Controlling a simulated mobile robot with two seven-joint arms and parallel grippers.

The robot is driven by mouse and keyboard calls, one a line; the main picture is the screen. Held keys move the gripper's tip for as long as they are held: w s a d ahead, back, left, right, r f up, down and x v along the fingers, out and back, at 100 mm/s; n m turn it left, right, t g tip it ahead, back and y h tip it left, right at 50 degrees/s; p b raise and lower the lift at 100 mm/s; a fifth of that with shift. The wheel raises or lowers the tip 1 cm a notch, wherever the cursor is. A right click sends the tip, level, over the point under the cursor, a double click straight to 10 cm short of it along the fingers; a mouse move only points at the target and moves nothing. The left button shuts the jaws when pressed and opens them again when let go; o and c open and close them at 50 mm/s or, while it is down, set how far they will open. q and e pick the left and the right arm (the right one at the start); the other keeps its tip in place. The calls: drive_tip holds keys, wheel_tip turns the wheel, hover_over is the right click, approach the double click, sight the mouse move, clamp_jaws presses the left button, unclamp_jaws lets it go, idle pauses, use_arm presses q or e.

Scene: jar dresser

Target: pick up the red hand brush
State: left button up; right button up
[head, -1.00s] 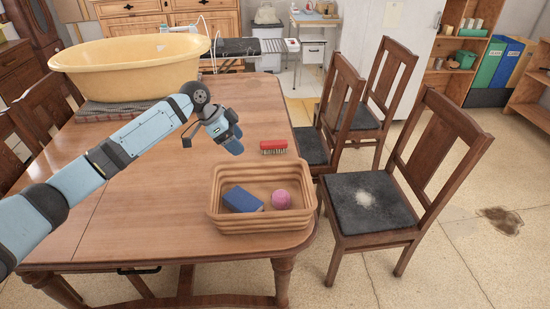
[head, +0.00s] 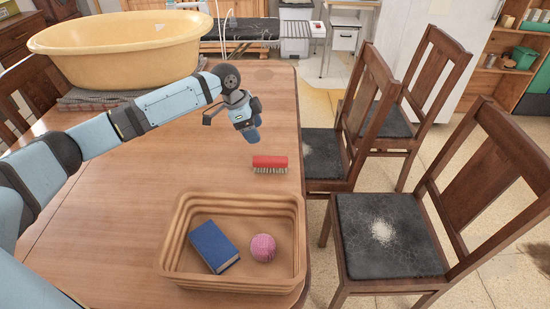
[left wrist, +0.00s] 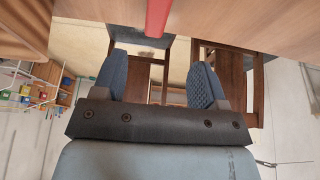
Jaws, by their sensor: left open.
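The red hand brush (head: 270,163) lies on the wooden table near its right edge, bristles down, just behind the tan basket. Its red back also shows at the top of the left wrist view (left wrist: 157,18). My left gripper (head: 253,136) is above the table, a little behind and left of the brush in the head view, apart from it. In the left wrist view its two blue fingers (left wrist: 160,68) are spread with nothing between them. My right gripper is not in view.
The tan basket (head: 174,238) holds a blue book (head: 214,247) and a pink ball (head: 263,247). A yellow tub (head: 120,48) stands on the table at the back left. Wooden chairs (head: 385,235) line the right edge. The table's middle left of the brush is clear.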

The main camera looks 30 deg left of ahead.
use_arm(q)
hover_over(269, 159)
drive_tip(key=a, duration=0.2)
drive_tip(key=f, duration=0.6)
drive_tip(key=shift+s+d+b, duration=0.15)
drive_tip(key=shift+s+b, duration=0.1)
drive_tip(key=shift+b, duration=0.15)
drive_tip(key=shift+b+x, duration=0.5)
drive_tip(key=shift+x, duration=2.55)
drive_tip(key=shift+s, duration=0.1)
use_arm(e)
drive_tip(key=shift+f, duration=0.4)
use_arm(q)
drive_tip(key=shift+f+p, duration=0.25)
drive_tip(key=shift+p, duration=0.1)
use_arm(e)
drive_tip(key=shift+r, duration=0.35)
use_arm(q)
drive_tip(key=c, duration=1.1)
